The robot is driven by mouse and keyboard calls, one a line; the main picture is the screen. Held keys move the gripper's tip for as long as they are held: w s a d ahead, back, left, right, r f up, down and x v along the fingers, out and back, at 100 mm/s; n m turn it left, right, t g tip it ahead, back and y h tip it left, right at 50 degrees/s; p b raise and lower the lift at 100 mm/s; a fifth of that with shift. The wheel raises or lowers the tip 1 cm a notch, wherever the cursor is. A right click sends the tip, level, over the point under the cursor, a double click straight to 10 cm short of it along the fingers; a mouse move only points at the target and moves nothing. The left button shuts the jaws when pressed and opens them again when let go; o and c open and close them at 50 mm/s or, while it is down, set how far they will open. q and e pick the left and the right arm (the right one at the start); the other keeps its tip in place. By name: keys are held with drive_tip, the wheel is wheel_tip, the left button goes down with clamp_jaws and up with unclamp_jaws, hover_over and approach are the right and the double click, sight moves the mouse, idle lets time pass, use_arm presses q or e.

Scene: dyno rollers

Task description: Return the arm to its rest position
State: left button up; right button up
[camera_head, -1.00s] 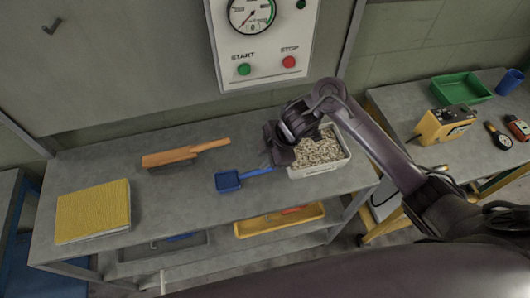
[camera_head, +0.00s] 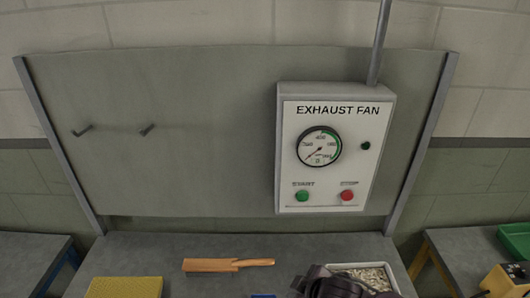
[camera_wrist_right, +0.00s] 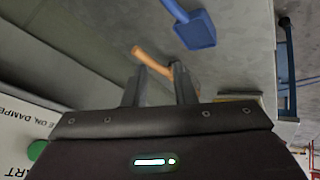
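My right arm's gripper end (camera_head: 335,285) shows at the bottom edge of the head view, in front of the white bin (camera_head: 372,270) of pale granules. In the right wrist view my right gripper (camera_wrist_right: 158,75) has its two fingers apart with nothing between them. Beyond the fingers are the orange-handled brush (camera_wrist_right: 150,62) and the blue scoop (camera_wrist_right: 195,28), both lying on the bench. The brush also shows in the head view (camera_head: 225,265). My left gripper is in neither current view.
The exhaust fan panel (camera_head: 335,150) with gauge, green button and red button is on the back board (camera_head: 180,120). Two hooks (camera_head: 115,130) on the board are empty. A yellow pad (camera_head: 125,288) lies at the bench's left. A side bench with a green tray (camera_head: 516,238) is at right.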

drive_tip(key=s+d+r+m+g+h, duration=0.2)
drive_tip(key=s+d+m+g+h, duration=0.1)
drive_tip(key=s+d+m, duration=0.85)
drive_tip(key=s+f+n+g+b, duration=0.1)
drive_tip(key=s+f+b, duration=0.1)
drive_tip(key=f, duration=1.6)
drive_tip(key=s+f+n+b, duration=0.1)
drive_tip(key=s+f+b, duration=0.2)
drive_tip(key=f, duration=1.5)
drive_tip(key=s+d+f+g+b, duration=0.1)
drive_tip(key=s+d+f+b, duration=0.2)
drive_tip(key=s+f, duration=1.6)
drive_tip(key=shift+d+f+g, duration=0.3)
drive_tip(key=shift+f, duration=0.5)
drive_tip(key=shift+o, duration=0.4)
drive_tip(key=shift+d, duration=0.1)
